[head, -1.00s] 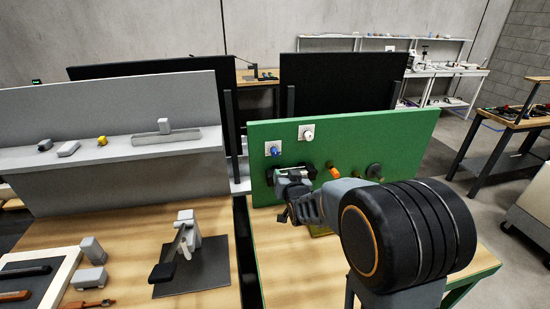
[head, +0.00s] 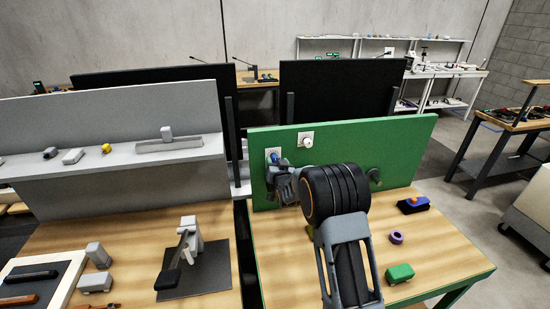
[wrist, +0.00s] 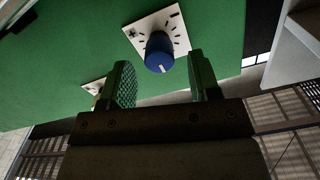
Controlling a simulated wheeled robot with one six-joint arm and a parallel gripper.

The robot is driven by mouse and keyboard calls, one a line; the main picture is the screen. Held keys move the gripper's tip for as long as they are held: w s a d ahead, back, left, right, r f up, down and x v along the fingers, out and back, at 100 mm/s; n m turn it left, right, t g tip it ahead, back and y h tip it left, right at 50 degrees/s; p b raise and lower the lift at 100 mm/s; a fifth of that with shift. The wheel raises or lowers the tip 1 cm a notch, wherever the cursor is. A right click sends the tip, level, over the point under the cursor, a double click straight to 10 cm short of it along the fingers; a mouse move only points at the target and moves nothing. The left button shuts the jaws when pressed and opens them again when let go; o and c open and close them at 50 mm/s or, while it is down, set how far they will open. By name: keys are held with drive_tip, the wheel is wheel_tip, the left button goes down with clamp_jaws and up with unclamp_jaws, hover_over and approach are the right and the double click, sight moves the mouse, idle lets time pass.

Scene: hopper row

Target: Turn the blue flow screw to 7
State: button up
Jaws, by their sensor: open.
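The blue flow screw (wrist: 159,52) is a round blue knob with a pale pointer line on its face. It sits on a white dial plate (wrist: 172,22) with black tick marks, fixed to the green panel (head: 405,150). In the wrist view the knob is just beyond and between the two fingertips of my gripper (wrist: 160,85), which is open. No contact shows. In the head view a small part of the blue knob (head: 273,157) shows above my gripper (head: 282,178). The numbers on the plate are too small to read.
A second white plate with a white knob (head: 306,140) is right of the blue one. A dark round fitting (head: 374,175) is further right on the panel. A green block (head: 400,273), a purple ring (head: 396,237) and a dark blue piece (head: 413,205) lie on the table.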

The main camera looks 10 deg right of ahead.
drive_tip(key=shift+w, duration=0.95)
drive_tip(key=c, duration=0.9)
drive_tip(key=shift+c, duration=0.2)
drive_tip(key=shift+f, duration=0.15)
